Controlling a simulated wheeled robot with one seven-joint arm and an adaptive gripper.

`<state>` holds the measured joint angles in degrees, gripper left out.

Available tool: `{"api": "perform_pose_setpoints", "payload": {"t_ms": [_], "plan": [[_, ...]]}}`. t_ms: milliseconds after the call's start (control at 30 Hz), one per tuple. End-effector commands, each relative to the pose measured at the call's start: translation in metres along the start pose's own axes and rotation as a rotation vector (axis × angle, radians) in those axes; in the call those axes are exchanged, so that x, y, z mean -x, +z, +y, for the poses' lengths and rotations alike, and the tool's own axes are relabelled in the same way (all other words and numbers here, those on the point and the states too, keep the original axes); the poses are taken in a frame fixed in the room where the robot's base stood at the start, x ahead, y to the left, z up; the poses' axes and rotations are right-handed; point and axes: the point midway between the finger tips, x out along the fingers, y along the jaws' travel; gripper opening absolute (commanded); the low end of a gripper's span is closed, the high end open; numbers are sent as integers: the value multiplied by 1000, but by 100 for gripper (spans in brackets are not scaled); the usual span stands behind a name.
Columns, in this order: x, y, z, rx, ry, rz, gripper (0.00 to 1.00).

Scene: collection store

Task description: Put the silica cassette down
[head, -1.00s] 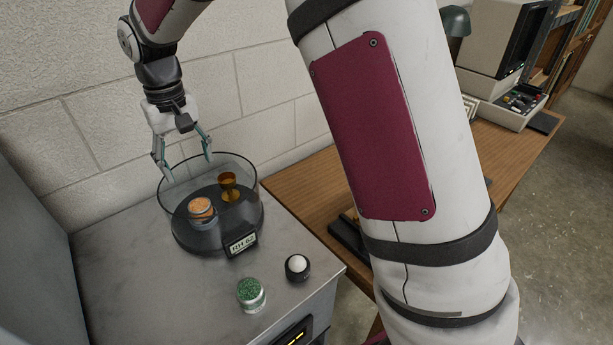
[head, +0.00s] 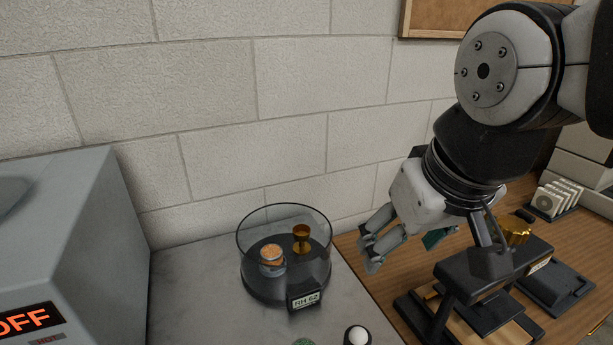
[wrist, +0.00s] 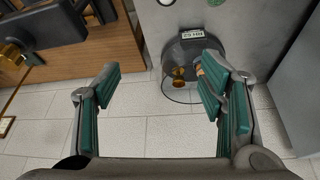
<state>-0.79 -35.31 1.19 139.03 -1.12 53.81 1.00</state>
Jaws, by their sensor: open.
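A small clear jar with orange beads (head: 272,261), which looks like the silica cassette, stands upright inside a round glass-walled chamber (head: 262,291) with a dark base and an "RH 62" label. In the wrist view the jar is partly hidden by a finger. A jar with green beads (head: 304,342) shows only its top at the bottom edge of the head view. My gripper (head: 400,248) is open and empty, to the right of the chamber and apart from it. The wrist view shows its teal finger pads (wrist: 160,75) spread wide with nothing between them.
A gold goblet (head: 301,238) stands in the chamber beside the orange jar. A white ball on a black base (head: 357,336) sits in front. A grey cabinet (head: 60,250) is at left. The wooden desk (head: 350,245) at right carries a black stand (head: 490,268).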

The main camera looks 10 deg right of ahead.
Motion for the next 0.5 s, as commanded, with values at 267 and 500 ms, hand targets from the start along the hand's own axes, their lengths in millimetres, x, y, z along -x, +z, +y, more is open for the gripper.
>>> {"api": "perform_pose_setpoints", "payload": {"t_ms": [267,500], "plan": [[1,34,6,-24,-6,48,64],[1,34,6,-24,-7,48,64]]}}
